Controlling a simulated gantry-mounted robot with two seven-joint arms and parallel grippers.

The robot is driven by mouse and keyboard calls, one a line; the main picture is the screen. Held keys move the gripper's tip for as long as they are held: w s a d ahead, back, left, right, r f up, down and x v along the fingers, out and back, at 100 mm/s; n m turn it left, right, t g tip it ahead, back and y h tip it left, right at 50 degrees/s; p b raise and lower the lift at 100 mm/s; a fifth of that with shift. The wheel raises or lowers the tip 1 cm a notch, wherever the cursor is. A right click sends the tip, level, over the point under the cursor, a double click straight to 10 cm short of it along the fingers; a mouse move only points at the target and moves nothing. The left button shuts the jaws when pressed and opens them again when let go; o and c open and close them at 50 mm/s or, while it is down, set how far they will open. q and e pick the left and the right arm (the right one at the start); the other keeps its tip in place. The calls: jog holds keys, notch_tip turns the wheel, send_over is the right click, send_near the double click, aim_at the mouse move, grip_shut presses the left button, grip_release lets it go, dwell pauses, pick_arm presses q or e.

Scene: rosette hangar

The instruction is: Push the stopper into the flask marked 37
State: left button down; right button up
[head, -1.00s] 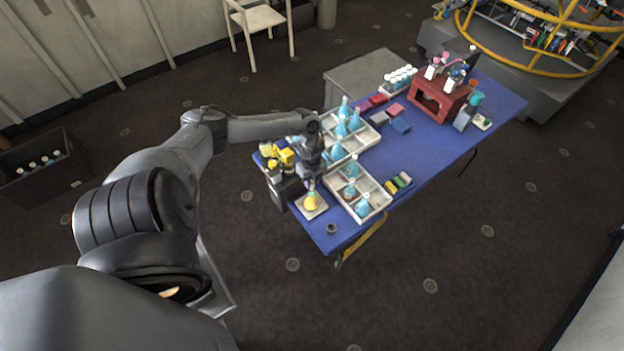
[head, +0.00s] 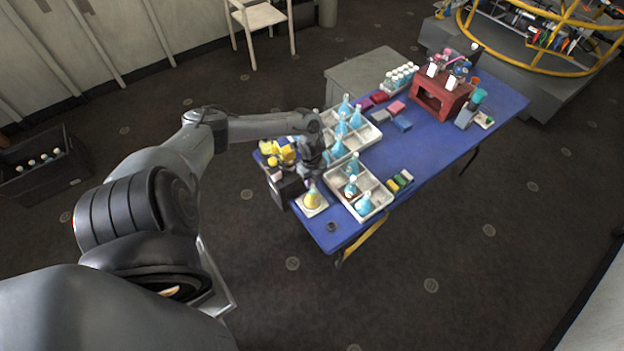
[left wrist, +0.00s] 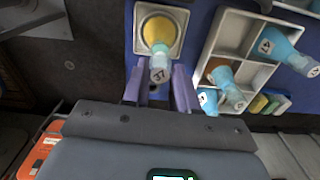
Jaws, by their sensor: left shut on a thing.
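The flask marked 37 (head: 312,199) holds yellow liquid and stands upright on a pale square plate (head: 321,208) near the table's front left corner. How deep the stopper sits in the neck cannot be told. My right gripper is not in view.
A divided white tray (head: 338,193) with blue flasks stands close on the right, and another tray lies behind. Yellow-topped bottles and a dark box (head: 288,190) are on the left. A small dark ring (head: 331,227) lies in front. A red rack (head: 440,99) stands far back.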

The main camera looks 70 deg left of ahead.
pick_arm(q)
jog(key=shift+f, duration=0.3)
dwell(0.4)
jog(key=shift+f+b, duration=0.55)
jog(key=shift+f, duration=0.05)
jog(key=shift+f, duration=0.1)
jog(key=shift+f+b, duration=0.3)
jog(key=shift+f, duration=0.05)
dwell(0.5)
jog(key=shift+c, duration=1.6)
grip_release()
